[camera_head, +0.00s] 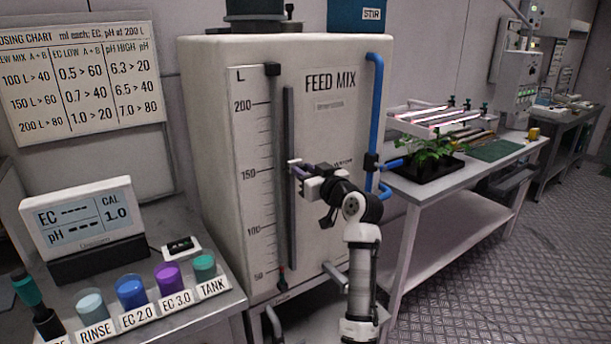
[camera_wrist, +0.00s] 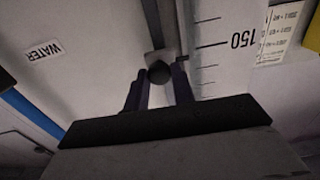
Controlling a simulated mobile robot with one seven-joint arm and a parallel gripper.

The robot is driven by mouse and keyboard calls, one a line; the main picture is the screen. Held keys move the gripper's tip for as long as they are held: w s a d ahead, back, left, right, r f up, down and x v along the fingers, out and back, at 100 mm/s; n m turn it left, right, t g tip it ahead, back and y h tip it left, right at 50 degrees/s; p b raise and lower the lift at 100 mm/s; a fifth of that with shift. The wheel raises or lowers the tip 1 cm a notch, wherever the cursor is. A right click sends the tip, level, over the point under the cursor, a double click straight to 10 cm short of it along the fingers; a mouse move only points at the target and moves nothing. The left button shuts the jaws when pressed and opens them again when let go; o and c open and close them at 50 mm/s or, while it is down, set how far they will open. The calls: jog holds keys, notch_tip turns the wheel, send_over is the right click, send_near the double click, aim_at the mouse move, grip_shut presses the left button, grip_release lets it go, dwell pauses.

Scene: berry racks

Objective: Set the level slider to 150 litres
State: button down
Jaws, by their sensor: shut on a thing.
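The feed mix tank (camera_head: 335,120) stands in the middle of the head view, with a litre scale (camera_head: 252,170) marked 50 to 200 on its front. A dark vertical slider track (camera_head: 289,230) runs beside the scale. My gripper (camera_head: 294,168) is at this track, about level with the 150 mark. In the wrist view my gripper (camera_wrist: 160,92) is shut on the dark round slider knob (camera_wrist: 158,72), with one finger on each side. The 150 mark (camera_wrist: 243,40) shows upside down, a little to the right of the knob. The knob is mostly hidden in the head view.
A blue pipe (camera_head: 378,110) runs down the tank's right side. A bench (camera_head: 425,190) with a potted plant (camera_head: 432,155) stands to the right. At the lower left are an EC/pH meter (camera_head: 82,222) and several labelled cups (camera_head: 131,290). The floor at right is clear.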

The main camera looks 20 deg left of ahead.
jog(key=c, duration=1.2)
grip_release()
jog(key=shift+d, duration=0.1)
jog(key=b+v, duration=0.4)
jog(key=v, duration=0.9)
jog(key=shift+s+d, duration=0.2)
jog(key=shift+s, duration=0.05)
